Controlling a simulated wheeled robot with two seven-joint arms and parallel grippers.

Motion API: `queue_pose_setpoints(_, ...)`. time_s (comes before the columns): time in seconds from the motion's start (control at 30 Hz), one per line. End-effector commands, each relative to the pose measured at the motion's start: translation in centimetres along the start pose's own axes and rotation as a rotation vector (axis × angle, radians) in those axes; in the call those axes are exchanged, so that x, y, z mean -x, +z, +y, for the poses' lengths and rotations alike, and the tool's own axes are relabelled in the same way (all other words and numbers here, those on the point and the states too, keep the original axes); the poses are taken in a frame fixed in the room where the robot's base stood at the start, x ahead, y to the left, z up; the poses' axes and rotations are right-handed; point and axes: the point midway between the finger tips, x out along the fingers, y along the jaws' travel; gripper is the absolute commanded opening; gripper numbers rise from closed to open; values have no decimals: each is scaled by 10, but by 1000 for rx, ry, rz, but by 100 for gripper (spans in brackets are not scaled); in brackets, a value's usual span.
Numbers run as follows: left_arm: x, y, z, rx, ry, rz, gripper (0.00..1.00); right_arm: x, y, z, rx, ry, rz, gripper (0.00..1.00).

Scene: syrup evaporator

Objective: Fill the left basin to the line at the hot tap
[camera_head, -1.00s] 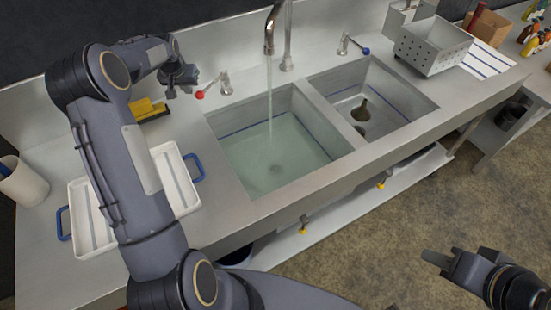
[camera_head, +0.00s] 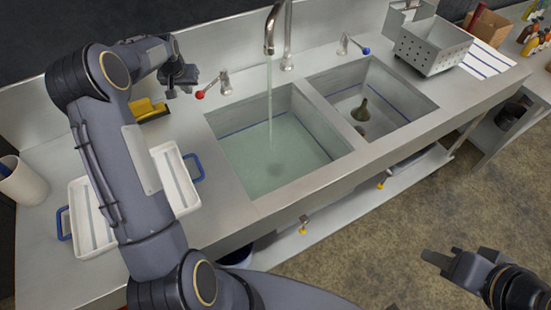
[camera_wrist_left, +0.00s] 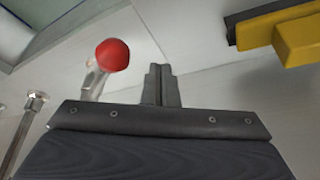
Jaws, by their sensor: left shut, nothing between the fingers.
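The left basin (camera_head: 240,170) holds greenish water, with a stream (camera_head: 270,105) falling into it from the curved spout (camera_head: 275,30). A blue line (camera_head: 250,127) shows on the basin's back wall above the water. The hot tap (camera_head: 224,84) has a lever with a red knob (camera_head: 200,95), which also shows in the left wrist view (camera_wrist_left: 112,54). My left gripper (camera_head: 183,92) is shut and empty, just left of the red knob and apart from it; its fingers (camera_wrist_left: 160,72) show in the left wrist view. My right gripper (camera_head: 432,258) is low over the floor side, its jaw state unclear.
The right basin (camera_head: 405,90) holds a dark plunger-like item (camera_head: 361,110). A blue-knobbed tap (camera_head: 352,43) stands behind it. A yellow sponge or brush (camera_head: 150,108) lies left of my gripper. A white tray (camera_head: 178,185) with blue handles and a perforated metal box (camera_head: 432,45) are on the counter.

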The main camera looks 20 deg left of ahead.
Motion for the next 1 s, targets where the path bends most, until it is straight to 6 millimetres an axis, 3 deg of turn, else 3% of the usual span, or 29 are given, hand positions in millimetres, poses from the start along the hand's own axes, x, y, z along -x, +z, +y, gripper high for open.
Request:
queue_pose_setpoints(0.33,6,16,22,-2,0,2,0,-14,7,6,0,0,0,32)
queue_pose_setpoints(0.77,7,18,26,-1,0,0,0,-15,8,7,0,0,0,32)
queue_pose_setpoints(1.0,10,29,47,-3,2,0,0,-24,12,11,0,0,0,32)
